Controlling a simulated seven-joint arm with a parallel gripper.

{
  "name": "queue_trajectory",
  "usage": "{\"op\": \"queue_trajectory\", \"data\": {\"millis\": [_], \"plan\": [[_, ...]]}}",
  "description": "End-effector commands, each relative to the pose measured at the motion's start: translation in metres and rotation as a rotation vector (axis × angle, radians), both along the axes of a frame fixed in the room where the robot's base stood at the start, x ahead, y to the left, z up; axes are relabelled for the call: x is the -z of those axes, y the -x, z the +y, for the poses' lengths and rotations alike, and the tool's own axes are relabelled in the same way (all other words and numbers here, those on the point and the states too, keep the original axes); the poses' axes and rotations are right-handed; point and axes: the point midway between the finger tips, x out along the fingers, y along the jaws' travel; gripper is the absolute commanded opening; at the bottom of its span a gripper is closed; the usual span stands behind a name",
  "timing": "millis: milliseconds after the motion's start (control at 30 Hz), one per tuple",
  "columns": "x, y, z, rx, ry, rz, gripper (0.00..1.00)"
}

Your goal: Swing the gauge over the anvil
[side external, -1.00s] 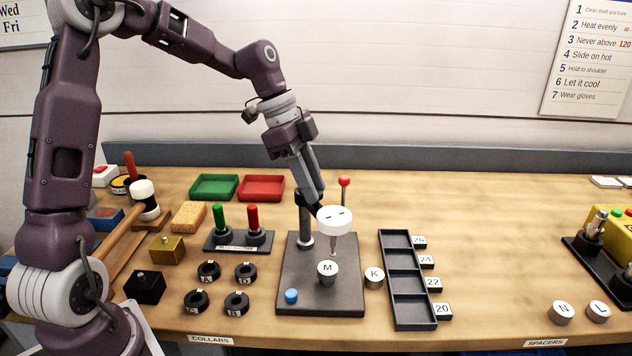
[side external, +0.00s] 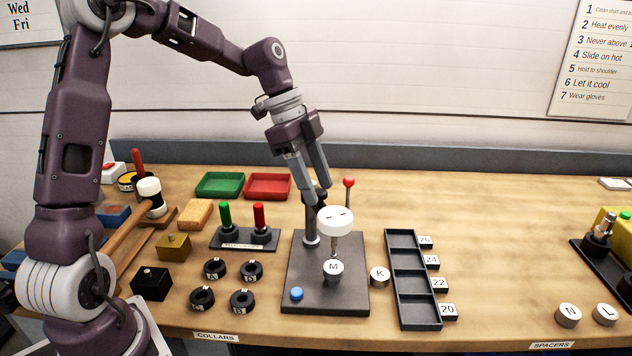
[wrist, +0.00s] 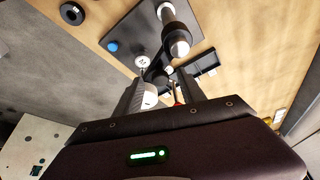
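The gauge is a white round head (side external: 335,222) with a thin stem under it, on an arm from the dark post (side external: 311,225). In the side view its stem points down just above the round piece marked M (side external: 333,270), on the dark base plate (side external: 350,300). M hides any anvil surface beneath it. My gripper (side external: 317,196) is open, its fingers spread just above and behind the gauge head near the arm. In the wrist view the white gauge head (wrist: 150,97) shows beside the left finger of my gripper (wrist: 162,84). Contact cannot be told.
A red-knobbed lever (side external: 349,182) stands behind the gauge. A blue button (side external: 297,293) is on the plate's front left. Piece K (side external: 379,277) and a slotted black tray (side external: 411,312) stand to the right. Black collars (side external: 202,299) lie left.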

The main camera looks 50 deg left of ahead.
Motion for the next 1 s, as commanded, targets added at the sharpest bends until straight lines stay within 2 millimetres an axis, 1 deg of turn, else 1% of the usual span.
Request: {"op": "queue_trajectory", "data": {"millis": [200,267,500,633,733,1000], "plan": [[0.0,0.0,0.0,0.0,0.0,0.001,0.47],[-0.005,0.0,0.002,-0.002,-0.001,-0.001,0.47],[-0.049,0.007,0.019,-0.002,-0.001,-0.003,0.47],[-0.063,0.009,0.024,-0.001,0.0,-0.002,0.47],[-0.066,0.01,0.025,0.0,0.001,0.0,0.47],[-0.065,0.01,0.025,0.0,0.0,0.001,0.47]]}}
